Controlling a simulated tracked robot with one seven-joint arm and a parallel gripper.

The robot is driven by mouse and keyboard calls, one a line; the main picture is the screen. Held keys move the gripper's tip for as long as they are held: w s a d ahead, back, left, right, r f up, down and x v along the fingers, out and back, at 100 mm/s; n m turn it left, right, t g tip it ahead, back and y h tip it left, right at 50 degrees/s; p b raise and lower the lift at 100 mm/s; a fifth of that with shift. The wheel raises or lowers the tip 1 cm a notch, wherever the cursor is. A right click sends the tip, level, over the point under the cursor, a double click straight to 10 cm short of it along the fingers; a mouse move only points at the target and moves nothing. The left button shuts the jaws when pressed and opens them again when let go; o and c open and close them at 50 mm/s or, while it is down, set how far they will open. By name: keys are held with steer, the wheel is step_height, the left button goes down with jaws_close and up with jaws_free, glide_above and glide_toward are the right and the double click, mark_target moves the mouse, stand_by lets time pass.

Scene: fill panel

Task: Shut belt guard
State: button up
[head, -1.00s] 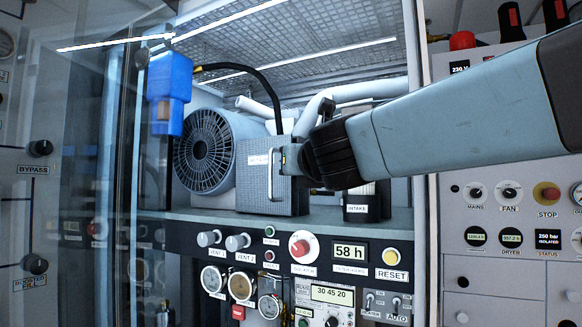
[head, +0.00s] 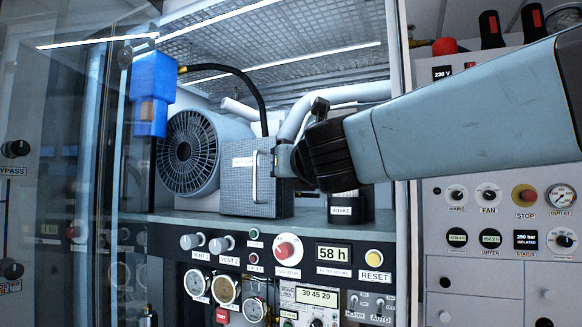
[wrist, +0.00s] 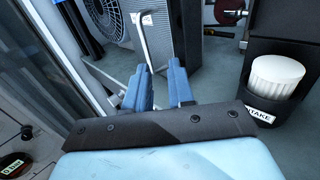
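The belt guard (head: 236,188) appears to be the grey perforated box-like panel beside the round fan grille, with a small unreadable label. Its upright bar handle (head: 255,178) faces me; the handle also shows in the wrist view (wrist: 143,38). My gripper (head: 277,160) is just right of the handle in the head view. In the wrist view its two blue fingers (wrist: 160,86) are apart, with a gap between them. The handle's near end shows just beyond the fingers; I cannot tell whether they touch it. How far the guard stands open is unclear.
The fan grille (head: 188,152) is left of the guard. The intake canister (head: 345,210) stands close on the right, with a white cap (wrist: 275,75) in the wrist view. A control panel (head: 300,255) runs below the shelf.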

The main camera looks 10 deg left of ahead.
steer(key=v, duration=1.3)
steer(key=shift+s+d, duration=0.25)
steer(key=shift+s, duration=0.05)
steer(key=shift+f, duration=0.1)
